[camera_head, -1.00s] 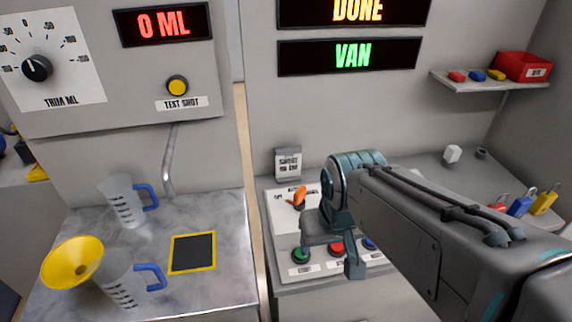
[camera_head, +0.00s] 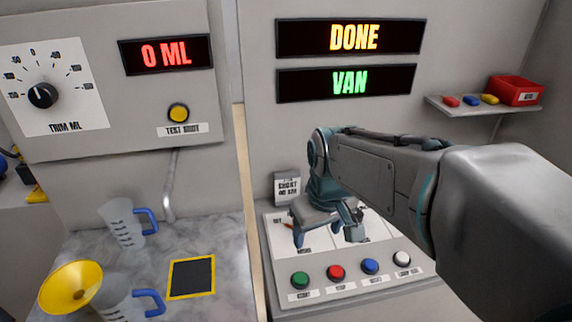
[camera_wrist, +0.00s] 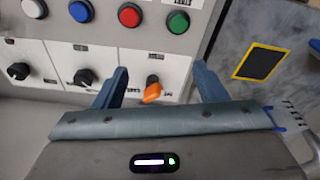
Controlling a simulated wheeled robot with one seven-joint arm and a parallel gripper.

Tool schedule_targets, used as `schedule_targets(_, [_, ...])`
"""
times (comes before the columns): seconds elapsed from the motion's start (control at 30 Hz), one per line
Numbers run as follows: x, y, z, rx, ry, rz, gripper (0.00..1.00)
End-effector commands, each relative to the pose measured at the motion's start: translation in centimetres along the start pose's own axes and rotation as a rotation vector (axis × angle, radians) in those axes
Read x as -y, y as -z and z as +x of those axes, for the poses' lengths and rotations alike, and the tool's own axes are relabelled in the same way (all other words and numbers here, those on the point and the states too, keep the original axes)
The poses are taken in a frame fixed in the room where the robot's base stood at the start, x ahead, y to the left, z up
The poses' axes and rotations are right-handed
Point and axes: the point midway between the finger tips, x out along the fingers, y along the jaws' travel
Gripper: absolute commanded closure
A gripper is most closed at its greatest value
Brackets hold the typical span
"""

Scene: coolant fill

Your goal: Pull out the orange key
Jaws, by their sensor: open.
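The orange key (camera_wrist: 152,92) sits in a switch on the white-labelled control panel (camera_wrist: 140,63), in the wrist view. My gripper (camera_wrist: 161,68) is open, with one finger on each side of the key and visible gaps to both. The key lies nearer the left finger in that view; I cannot tell the height of the fingers above the panel. In the head view, my gripper (camera_head: 327,237) is over the panel's upper part and hides most of the key; only a small orange bit (camera_head: 288,224) shows at its left.
The panel has green (camera_head: 300,280), red (camera_head: 336,273), blue (camera_head: 370,266) and white (camera_head: 401,259) buttons along its front. Black knobs (camera_wrist: 84,77) sit beside the key. Jugs (camera_head: 127,222) and a yellow funnel (camera_head: 70,287) are on the left counter.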

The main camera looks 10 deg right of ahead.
Motion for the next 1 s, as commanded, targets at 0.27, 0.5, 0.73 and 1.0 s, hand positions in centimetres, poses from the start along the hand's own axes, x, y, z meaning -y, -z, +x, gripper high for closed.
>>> schedule_targets(0.27, [-2.1, 8.8, -0.7, 0.1, 0.041, -0.316, 0.35])
schedule_targets(0.5, [-3.1, 13.4, 0.2, 0.153, 0.067, -0.509, 0.35])
schedule_targets(0.73, [-3.2, 14.3, 1.1, 0.166, 0.075, -0.557, 0.35])
schedule_targets(1.0, [-3.1, 13.4, 5.2, 0.17, 0.076, -0.555, 0.35])
